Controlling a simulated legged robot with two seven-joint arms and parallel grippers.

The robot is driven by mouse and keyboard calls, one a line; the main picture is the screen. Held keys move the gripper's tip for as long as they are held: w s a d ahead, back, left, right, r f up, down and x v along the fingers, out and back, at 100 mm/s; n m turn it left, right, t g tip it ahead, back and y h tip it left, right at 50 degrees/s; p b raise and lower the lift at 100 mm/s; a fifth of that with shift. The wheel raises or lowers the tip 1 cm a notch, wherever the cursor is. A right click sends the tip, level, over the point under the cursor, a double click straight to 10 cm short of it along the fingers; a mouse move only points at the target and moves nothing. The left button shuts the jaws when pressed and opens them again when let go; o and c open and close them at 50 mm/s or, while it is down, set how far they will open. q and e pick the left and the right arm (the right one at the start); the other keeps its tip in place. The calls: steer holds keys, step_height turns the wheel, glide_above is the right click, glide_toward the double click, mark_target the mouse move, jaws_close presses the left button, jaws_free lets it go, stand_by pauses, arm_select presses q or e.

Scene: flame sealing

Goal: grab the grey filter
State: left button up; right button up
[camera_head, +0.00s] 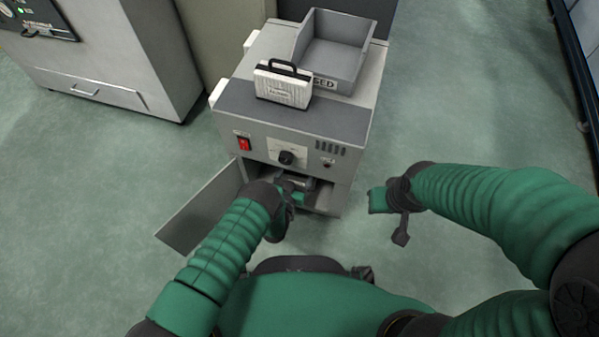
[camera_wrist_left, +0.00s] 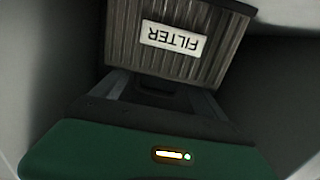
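The grey filter (camera_wrist_left: 182,36) is a dark ribbed block with a white label reading FILTER, upside down in the left wrist view. It sits inside the lower compartment of the machine (camera_head: 355,130), where the head view does not show it clearly. My left gripper (camera_head: 300,186) reaches into this compartment. In the left wrist view its two fingers (camera_wrist_left: 160,92) are apart, pointing at the filter, with a dark handle-like part between them. Contact with it cannot be made out. My right gripper (camera_head: 390,215) is in the air right of the machine, with nothing visible in it.
A white ribbed filter (camera_head: 283,86) with a black handle stands on the machine, beside a grey tray (camera_head: 350,62) labelled USED. The compartment door (camera_head: 200,212) hangs open at the left. A cabinet (camera_head: 130,50) stands back left. The floor at right is clear.

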arm_select(q)
steer(key=shift+d, duration=0.2)
steer(key=c, duration=1)
steer(key=shift+a, duration=0.1)
steer(key=c, duration=0.7)
jaws_close()
